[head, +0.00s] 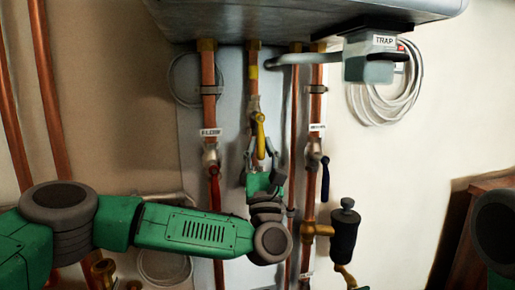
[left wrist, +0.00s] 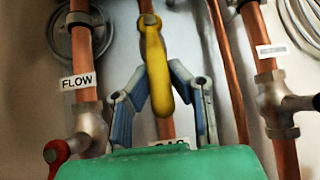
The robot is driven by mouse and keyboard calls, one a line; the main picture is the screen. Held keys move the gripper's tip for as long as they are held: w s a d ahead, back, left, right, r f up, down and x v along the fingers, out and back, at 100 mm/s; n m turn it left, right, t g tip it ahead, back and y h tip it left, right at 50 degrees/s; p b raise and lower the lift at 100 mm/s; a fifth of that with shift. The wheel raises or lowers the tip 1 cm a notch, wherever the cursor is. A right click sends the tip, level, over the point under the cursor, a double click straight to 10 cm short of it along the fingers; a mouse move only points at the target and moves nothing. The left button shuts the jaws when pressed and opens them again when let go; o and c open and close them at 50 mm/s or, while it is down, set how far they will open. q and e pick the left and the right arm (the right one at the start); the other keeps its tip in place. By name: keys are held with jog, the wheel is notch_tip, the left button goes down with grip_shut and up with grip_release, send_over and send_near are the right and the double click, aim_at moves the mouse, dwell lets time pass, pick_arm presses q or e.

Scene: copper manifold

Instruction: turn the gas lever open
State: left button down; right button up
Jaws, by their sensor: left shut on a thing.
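The yellow gas lever (head: 260,128) is on the middle copper pipe below the boiler, and its handle hangs down almost in line with the pipe. In the left wrist view the yellow lever (left wrist: 154,52) tilts slightly, its lower end between my fingers. My left gripper (head: 261,150) reaches up from below and is shut on the lever. In the left wrist view the blue pads of my left gripper (left wrist: 158,85) sit on both sides of the handle. The label on the gas pipe is mostly hidden behind my gripper. My right gripper is not in view.
A red-handled valve (head: 213,160) on the FLOW pipe stands close to the left, and a blue-handled valve (head: 325,175) to the right. The boiler (head: 300,12) hangs above. A grey trap (head: 370,65) and a black cylinder (head: 345,235) are farther right.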

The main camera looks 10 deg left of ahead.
pick_arm(q)
jog(key=shift+s+d+f+n+y, duration=0.1)
jog(key=shift+d+f+n+y, duration=0.15)
jog(key=shift+f+n+y, duration=0.1)
jog(key=c, duration=1.5)
grip_release()
jog(key=shift+o, duration=0.2)
jog(key=shift+r, duration=0.15)
jog(key=v, duration=1.2)
jog(key=shift+d, duration=0.1)
